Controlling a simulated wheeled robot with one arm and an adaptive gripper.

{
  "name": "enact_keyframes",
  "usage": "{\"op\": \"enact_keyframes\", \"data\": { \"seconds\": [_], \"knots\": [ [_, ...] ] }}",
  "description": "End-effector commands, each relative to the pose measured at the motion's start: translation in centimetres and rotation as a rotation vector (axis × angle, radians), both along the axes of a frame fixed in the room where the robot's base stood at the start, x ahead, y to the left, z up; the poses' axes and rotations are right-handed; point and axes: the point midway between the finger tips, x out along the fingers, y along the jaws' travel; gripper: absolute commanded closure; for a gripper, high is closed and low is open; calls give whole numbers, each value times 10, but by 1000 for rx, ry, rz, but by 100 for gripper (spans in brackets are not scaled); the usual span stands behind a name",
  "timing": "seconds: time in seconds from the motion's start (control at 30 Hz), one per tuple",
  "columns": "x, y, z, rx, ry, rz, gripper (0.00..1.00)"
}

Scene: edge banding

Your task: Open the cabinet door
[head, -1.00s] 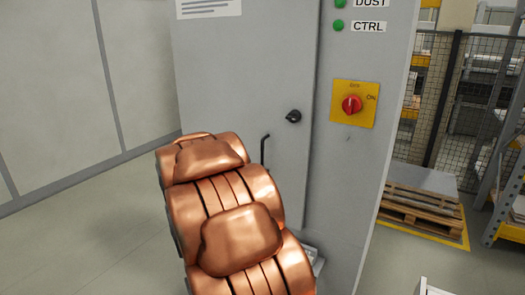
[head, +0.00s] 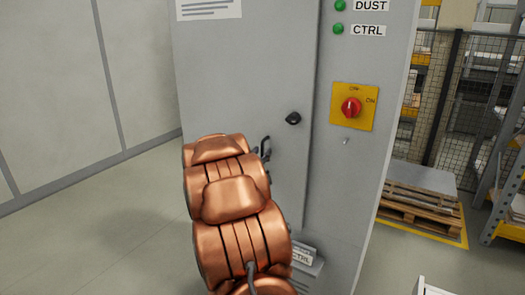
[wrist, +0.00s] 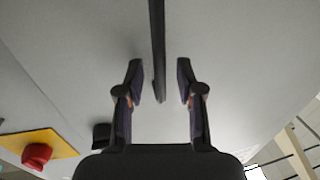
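The grey cabinet door (head: 240,70) is shut, flush with the cabinet front in the head view. A slim dark upright handle (head: 266,140) shows its top end just beyond my copper arm; its lower part is hidden. In the wrist view, the dark handle bar (wrist: 157,45) runs down between the fingers of my gripper (wrist: 159,78). The fingers are open, one on each side of the bar, with gaps on both sides. A black knob (head: 293,118) sits on the door right of the handle; it also shows in the wrist view (wrist: 102,136).
A yellow plate with a red rotary switch (head: 352,107) is right of the door, below green lamps (head: 339,28). Floor at left (head: 95,245) is clear. A pallet (head: 425,207) lies at the right.

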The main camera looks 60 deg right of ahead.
Motion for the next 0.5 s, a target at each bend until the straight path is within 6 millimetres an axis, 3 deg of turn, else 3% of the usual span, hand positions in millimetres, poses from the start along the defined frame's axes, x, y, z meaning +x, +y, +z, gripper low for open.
{"op": "enact_keyframes", "data": {
  "seconds": [0.2, 0.5],
  "knots": [
    [3, -12, 0, 0, -1, 0, 63],
    [3, -13, 0, 0, -1, 1, 63]
  ]
}}
